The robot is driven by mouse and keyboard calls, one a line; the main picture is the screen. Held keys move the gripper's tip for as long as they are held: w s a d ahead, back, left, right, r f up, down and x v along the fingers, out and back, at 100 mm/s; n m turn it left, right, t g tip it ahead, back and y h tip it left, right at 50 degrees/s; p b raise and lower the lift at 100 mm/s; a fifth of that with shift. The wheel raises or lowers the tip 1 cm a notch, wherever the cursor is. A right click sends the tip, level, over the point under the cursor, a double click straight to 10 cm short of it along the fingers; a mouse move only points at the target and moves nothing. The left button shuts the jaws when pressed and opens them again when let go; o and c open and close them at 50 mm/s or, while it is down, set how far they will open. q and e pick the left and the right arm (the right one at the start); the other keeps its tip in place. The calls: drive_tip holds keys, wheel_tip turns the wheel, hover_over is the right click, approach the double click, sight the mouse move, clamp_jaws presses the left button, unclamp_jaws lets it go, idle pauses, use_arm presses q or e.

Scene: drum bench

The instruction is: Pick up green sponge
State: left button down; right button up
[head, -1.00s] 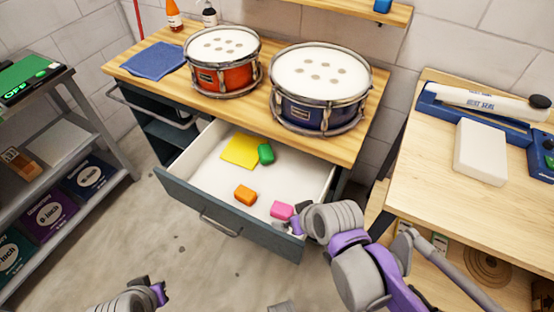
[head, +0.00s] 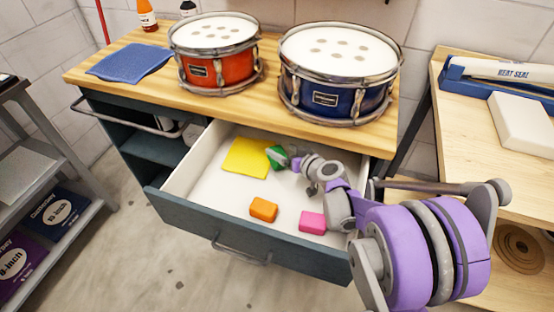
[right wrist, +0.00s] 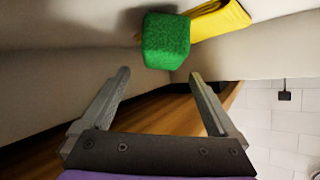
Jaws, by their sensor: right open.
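The green sponge (head: 274,153) lies at the back of the open drawer (head: 205,199), beside the yellow cloth (head: 246,158). My right gripper (head: 281,156) reaches into the drawer and partly covers the sponge in the head view. In the right wrist view the green sponge (right wrist: 166,40) is just ahead of the two spread fingers (right wrist: 157,80). The gripper is open and empty, and the sponge sits beyond the fingertips. My left gripper is out of view.
An orange sponge (head: 263,209) and a pink sponge (head: 312,222) lie in the drawer's front part. A red drum (head: 214,70) and a blue drum (head: 337,95) stand on the bench (head: 130,78) above. The drawer walls stand around my right gripper.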

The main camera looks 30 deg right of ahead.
sight(273, 148)
drive_tip(key=shift+x, duration=1.1)
drive_tip(key=b+x, duration=0.1)
drive_tip(key=x, duration=0.1)
drive_tip(key=f+x, duration=0.1)
drive_tip(key=x, duration=0.1)
drive_tip(key=shift+a+b, duration=0.2)
drive_tip(key=shift+b, duration=0.2)
drive_tip(key=shift+w, duration=0.35)
clamp_jaws()
drive_tip(key=shift+s, duration=0.1)
